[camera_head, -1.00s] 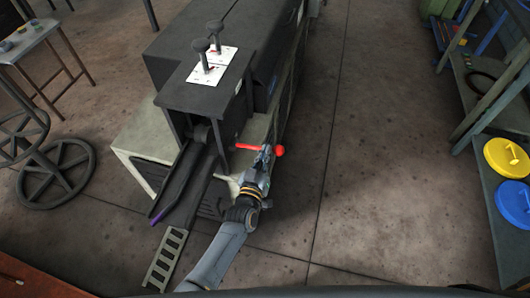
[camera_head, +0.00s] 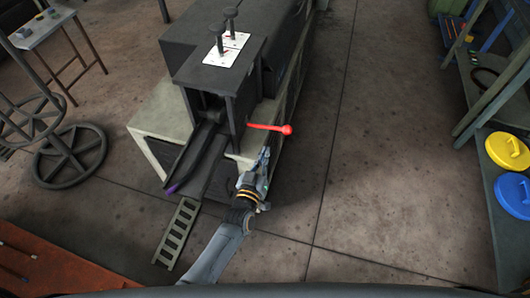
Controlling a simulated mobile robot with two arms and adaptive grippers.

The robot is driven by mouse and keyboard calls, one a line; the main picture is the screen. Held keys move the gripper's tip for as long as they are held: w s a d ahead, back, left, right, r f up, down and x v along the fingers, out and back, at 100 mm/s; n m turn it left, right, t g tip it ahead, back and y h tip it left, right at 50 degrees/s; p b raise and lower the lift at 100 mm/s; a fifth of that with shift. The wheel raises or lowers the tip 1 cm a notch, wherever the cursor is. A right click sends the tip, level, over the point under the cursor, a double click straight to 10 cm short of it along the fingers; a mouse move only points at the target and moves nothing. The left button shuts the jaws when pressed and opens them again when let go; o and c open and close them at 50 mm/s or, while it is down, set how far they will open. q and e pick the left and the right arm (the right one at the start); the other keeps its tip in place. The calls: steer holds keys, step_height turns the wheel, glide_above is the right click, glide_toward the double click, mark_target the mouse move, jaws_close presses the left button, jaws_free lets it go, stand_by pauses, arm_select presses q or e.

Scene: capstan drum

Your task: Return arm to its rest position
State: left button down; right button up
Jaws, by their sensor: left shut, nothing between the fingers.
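My left gripper (camera_head: 264,156) is in the head view, near the middle, at the end of my left arm that comes up from the bottom. It is shut and empty. A red lever (camera_head: 270,128) with a round knob sticks out to the right from the dark machine (camera_head: 218,85). The gripper's tips are a little below the lever in the picture and appear apart from it. My right gripper is not in view.
The machine's pale base (camera_head: 160,122) and dark chute (camera_head: 196,155) stand just left of my arm. A slatted grey piece (camera_head: 177,233) lies lower left. A shelf with yellow (camera_head: 508,150) and blue (camera_head: 514,196) discs is far right. Floor between is clear.

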arm_select(q)
steer(key=s+a+f+g+y, duration=0.1)
steer(key=s+a+f+g, duration=0.25)
steer(key=s+f, duration=0.4)
steer(key=s+a+f+m+g+y, duration=0.15)
steer(key=s+a+f, duration=0.3)
steer(key=f, duration=0.55)
steer(key=s+a+f+g, duration=0.3)
steer(key=s+f, duration=0.4)
steer(key=f, duration=0.2)
steer(key=s+a+f+g+y, duration=0.1)
steer(key=s+a+f+g, duration=0.1)
steer(key=s, duration=0.7)
steer(key=s+a+f+g+y, duration=0.1)
steer(key=s+a+f+g, duration=0.2)
steer(key=s+a+f, duration=0.2)
steer(key=s+a+f+g+y, duration=0.1)
steer(key=s+a, duration=0.5)
steer(key=s, duration=0.8)
step_height(320, 180, down, 3)
steer(key=shift+a+r+g, duration=0.1)
steer(key=shift+a+g, duration=0.15)
steer(key=shift+g, duration=0.45)
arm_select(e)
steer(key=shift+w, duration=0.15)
arm_select(q)
steer(key=shift+w, duration=0.1)
